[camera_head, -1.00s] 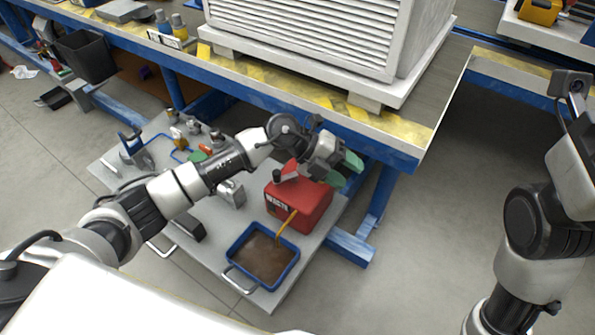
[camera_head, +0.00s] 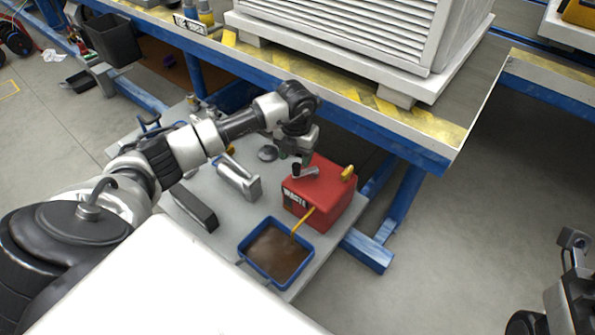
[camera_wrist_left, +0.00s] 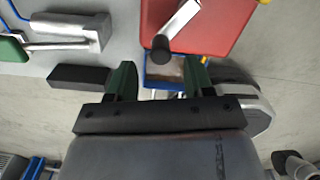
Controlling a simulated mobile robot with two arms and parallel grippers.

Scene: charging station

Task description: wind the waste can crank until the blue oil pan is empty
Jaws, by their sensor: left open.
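The red waste can (camera_head: 325,205) stands on the low grey platform under the workbench. Its crank (camera_head: 306,171) is a silver arm with a black knob, lying across the can's top. The blue oil pan (camera_head: 258,268) sits in front of the can, with brown oil in it and a yellow hose running between them. My left gripper (camera_head: 304,152) is open and empty, just behind the crank knob in the head view. In the left wrist view the green fingertips (camera_wrist_left: 160,76) stand apart, with the knob (camera_wrist_left: 161,48) beyond them, apparently untouched.
A silver box-shaped part (camera_head: 240,180) and a dark block (camera_head: 193,207) lie left of the can on the platform (camera_head: 225,228). The workbench edge (camera_head: 345,128) with a large white louvred unit (camera_head: 350,30) is above and behind. Open floor lies to the right.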

